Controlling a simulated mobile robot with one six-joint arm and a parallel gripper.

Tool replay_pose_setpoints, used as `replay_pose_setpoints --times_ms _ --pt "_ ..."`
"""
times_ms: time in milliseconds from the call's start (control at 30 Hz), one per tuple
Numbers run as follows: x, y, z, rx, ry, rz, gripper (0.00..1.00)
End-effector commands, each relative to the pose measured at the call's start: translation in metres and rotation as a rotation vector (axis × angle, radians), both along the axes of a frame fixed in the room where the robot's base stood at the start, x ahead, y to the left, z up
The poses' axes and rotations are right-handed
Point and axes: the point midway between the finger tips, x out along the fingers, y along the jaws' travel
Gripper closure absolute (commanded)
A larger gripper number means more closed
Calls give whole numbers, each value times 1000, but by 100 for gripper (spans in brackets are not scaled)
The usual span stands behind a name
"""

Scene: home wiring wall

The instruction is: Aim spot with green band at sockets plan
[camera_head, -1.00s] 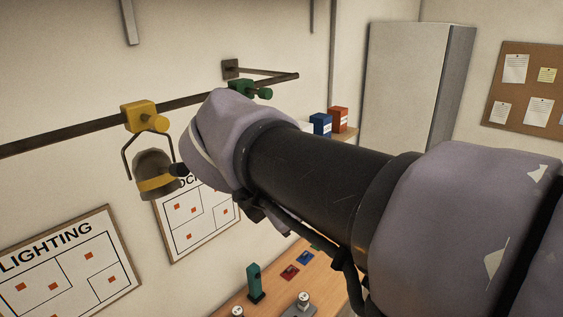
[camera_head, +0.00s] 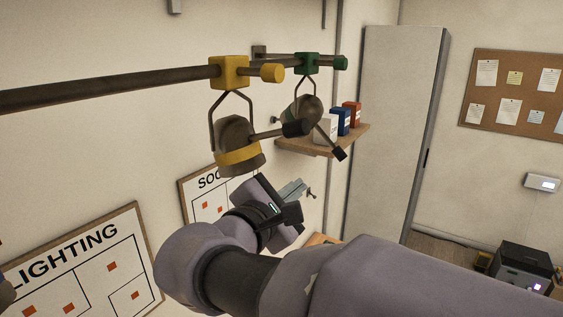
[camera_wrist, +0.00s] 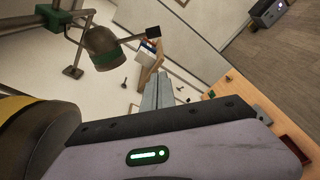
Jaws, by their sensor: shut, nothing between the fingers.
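The green-band spot (camera_head: 303,110) hangs from a green clamp (camera_head: 307,64) on the ceiling-side rail, with a handle ending in a black tip. In the wrist view the green-band spot (camera_wrist: 103,50) shows its band and black-tipped handle at upper left. The sockets plan (camera_head: 203,205) is on the wall below, partly hidden by my arm. My gripper (camera_head: 310,191) is shut and empty, below the green-band spot and apart from it. The gripper fingers (camera_wrist: 157,90) show close together in the wrist view.
The yellow-band spot (camera_head: 238,150) hangs left on the same rail (camera_head: 120,92), close above my wrist; it looms at the wrist view's left edge. The lighting plan (camera_head: 85,265) is lower left. A shelf (camera_head: 318,146) with boxes and a tall cabinet (camera_head: 395,130) stand right.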

Motion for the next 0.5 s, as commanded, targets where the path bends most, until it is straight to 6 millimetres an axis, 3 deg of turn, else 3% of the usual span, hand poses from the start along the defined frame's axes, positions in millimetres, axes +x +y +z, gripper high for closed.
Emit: replay_pose_setpoints --times_ms 400,500 --pt "77 -47 -7 0 1 -4 100" --pt "73 -59 8 0 -1 -2 100"
